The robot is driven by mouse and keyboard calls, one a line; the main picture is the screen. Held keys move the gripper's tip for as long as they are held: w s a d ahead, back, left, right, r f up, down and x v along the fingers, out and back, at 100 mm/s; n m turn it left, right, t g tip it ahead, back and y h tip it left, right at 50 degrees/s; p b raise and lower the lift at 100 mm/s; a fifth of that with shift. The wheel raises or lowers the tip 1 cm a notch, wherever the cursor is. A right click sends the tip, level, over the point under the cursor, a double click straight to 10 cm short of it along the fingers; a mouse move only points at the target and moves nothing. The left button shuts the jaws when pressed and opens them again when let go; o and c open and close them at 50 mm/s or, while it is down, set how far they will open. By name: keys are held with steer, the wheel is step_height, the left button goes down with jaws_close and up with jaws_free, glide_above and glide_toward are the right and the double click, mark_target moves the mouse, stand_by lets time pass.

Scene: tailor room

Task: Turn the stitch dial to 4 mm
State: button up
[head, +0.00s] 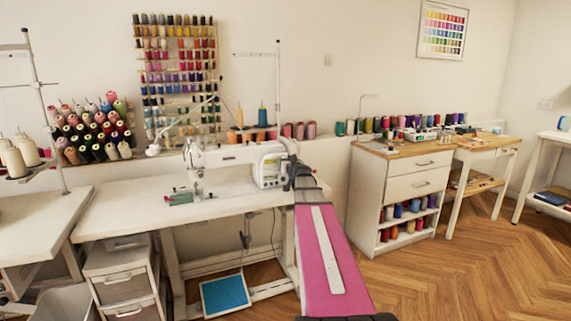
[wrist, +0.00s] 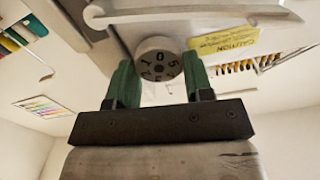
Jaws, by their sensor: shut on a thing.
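The white sewing machine (head: 225,155) stands on its table at the centre-left in the head view. The stitch dial (wrist: 160,60) is a round pale knob with dark numerals near its rim, in the upper middle of the wrist view. In the head view my gripper is at the machine's right end and the dial is not distinguishable.
A yellow caution label (wrist: 223,40) is on the machine right of the dial. The white sewing table (head: 130,205) carries a green item (head: 180,198) near the needle. A drawer cabinet (head: 395,190) stands to the right. Wooden floor (head: 450,265) is clear at front right.

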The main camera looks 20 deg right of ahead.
steer(key=shift+d+f+m, duration=0.1)
steer(key=shift+d+m, duration=0.05)
steer(key=shift+m, duration=3.55)
steer(key=o, duration=0.9)
steer(key=shift+s, duration=0.1)
steer(key=s, duration=1)
steer(key=shift+s+d, duration=0.2)
steer(key=shift+s, duration=0.15)
